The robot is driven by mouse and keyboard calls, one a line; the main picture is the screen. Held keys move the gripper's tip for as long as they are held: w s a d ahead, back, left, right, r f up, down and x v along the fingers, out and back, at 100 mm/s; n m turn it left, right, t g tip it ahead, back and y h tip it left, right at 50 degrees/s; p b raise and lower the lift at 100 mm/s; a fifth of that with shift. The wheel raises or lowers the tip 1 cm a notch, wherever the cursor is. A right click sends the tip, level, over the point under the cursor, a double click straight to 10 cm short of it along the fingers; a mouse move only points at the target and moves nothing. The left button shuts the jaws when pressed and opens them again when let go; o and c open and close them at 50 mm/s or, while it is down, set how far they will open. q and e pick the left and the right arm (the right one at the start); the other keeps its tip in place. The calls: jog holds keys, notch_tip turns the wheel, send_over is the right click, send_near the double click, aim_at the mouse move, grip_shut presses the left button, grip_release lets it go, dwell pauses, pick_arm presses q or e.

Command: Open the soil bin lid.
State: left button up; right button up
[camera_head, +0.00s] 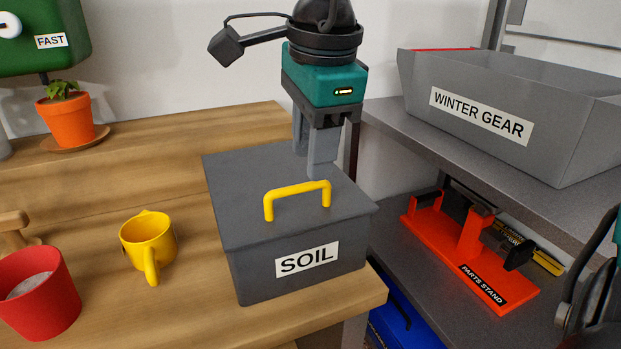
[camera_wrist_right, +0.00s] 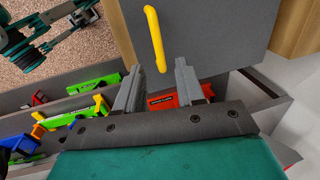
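The grey soil bin (camera_head: 262,277) stands on the wooden bench, with a white SOIL label (camera_head: 307,260) on its front. Its grey lid (camera_head: 240,190) lies flat and closed on top. A yellow handle (camera_head: 297,190) stands up from the lid; it also shows in the right wrist view (camera_wrist_right: 155,38). My right gripper (camera_head: 312,155) points down over the lid, behind the handle in the head view. In the right wrist view its two fingers (camera_wrist_right: 160,80) are spread apart with nothing between them, and the handle is ahead of them. My left gripper is not in view.
A yellow mug (camera_head: 147,240) and a red pot (camera_head: 40,293) stand left of the bin. An orange plant pot (camera_head: 68,120) is at the back left. To the right are shelves with a WINTER GEAR bin (camera_head: 480,120) and an orange parts stand (camera_head: 455,250).

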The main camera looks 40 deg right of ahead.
aim_at(310, 187)
jog(key=shift+w+d+f+b, duration=0.1)
jog(key=shift+w+f+b, duration=0.1)
jog(key=shift+f, duration=0.7)
jog(key=shift+w+f+b, duration=0.1)
jog(key=shift+w+f, duration=0.05)
jog(key=shift+f, duration=0.7)
grip_shut()
